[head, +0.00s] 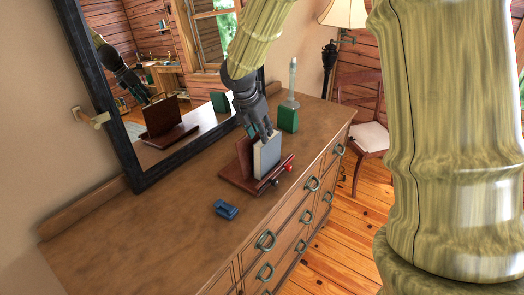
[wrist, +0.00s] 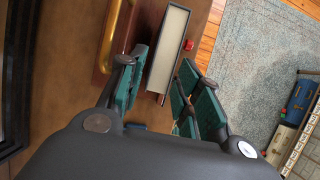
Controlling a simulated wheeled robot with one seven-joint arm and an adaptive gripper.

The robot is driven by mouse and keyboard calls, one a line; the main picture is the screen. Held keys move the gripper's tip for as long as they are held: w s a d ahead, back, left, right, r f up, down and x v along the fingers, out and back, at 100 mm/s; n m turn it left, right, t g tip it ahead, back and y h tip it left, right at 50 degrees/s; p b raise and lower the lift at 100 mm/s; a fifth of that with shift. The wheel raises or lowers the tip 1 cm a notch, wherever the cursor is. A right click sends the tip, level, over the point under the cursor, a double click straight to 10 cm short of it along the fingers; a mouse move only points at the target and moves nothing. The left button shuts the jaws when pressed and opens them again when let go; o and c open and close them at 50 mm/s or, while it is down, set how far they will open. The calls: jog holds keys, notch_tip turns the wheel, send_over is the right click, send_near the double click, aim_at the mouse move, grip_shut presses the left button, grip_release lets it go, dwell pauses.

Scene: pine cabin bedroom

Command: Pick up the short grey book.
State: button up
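The short grey book (head: 267,157) stands upright in a dark reddish-brown wooden book stand (head: 236,182) on the dresser top. In the wrist view the book (wrist: 169,48) shows its pale page edge and dark cover edges. My gripper (head: 262,135) is at the top of the book, pointing down. In the wrist view its teal-padded fingers (wrist: 160,83) are apart, one on each side of the book's near end. The gripper looks open; whether either pad touches the book I cannot tell. The fingers hide part of the book's top in the head view.
A blue stapler-like object (head: 225,209) lies on the dresser (head: 150,230) in front of the stand. A small red object (head: 289,168) is beside the stand. A large mirror (head: 160,70) rises along the back. The dresser's left part is clear.

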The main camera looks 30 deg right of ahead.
aim_at(268, 150)
jog(key=x, duration=0.4)
jog(key=shift+d+f+p, duration=0.25)
jog(key=shift+d+p, duration=0.05)
jog(key=shift+p, duration=0.1)
jog(key=shift+s+p+x, duration=0.15)
jog(key=shift+p+x, duration=0.35)
jog(key=shift+x, duration=1)
jog(key=shift+s+p+x, duration=0.1)
jog(key=shift+p+x, duration=0.4)
jog(key=shift+x, duration=1)
grip_shut()
